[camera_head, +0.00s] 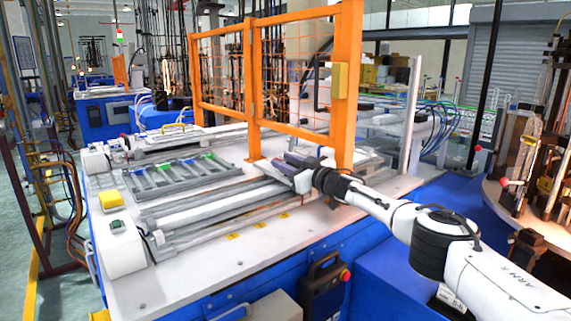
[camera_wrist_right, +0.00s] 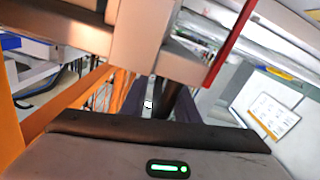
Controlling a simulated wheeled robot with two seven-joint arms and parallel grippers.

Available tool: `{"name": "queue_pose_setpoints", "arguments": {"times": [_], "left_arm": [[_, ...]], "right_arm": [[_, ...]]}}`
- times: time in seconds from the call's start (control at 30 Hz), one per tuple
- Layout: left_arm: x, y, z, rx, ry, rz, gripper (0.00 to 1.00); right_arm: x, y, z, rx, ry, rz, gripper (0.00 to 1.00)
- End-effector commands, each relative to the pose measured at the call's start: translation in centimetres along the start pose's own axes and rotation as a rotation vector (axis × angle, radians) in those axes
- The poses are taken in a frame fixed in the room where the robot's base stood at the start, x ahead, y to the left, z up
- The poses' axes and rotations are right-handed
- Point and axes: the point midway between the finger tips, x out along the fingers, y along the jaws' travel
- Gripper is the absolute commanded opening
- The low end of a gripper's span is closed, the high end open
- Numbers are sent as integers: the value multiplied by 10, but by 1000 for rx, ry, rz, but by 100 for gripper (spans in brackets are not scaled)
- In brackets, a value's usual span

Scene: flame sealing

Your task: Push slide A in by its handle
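My right arm reaches in from the right in the head view. Its gripper (camera_head: 280,166) is low over the right end of the long metal slide rails (camera_head: 215,205) on the white table, close to the orange fence. The handle of slide A cannot be made out; the gripper covers that area. In the right wrist view, the grey gripper body (camera_wrist_right: 160,155) with a green light fills the bottom, and pale blocks (camera_wrist_right: 150,40) fill the top middle. Whether the fingers are apart or closed on something is unclear. My left gripper is out of both views.
The orange mesh fence (camera_head: 252,85) stands just behind the gripper. A yellow block (camera_head: 111,199) and a white control box (camera_head: 120,243) are at the left. The table's front strip is clear.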

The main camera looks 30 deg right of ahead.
Motion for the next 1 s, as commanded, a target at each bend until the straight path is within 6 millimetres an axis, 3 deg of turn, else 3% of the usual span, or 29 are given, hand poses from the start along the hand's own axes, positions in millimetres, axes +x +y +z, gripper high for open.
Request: {"name": "queue_pose_setpoints", "arguments": {"times": [0.47,0.67,1.0], "left_arm": [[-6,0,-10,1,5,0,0],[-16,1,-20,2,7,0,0],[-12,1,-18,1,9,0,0]], "right_arm": [[-9,0,5,9,-7,-1,28],[-26,1,0,5,-4,0,28],[-66,0,5,4,-4,0,28]]}}
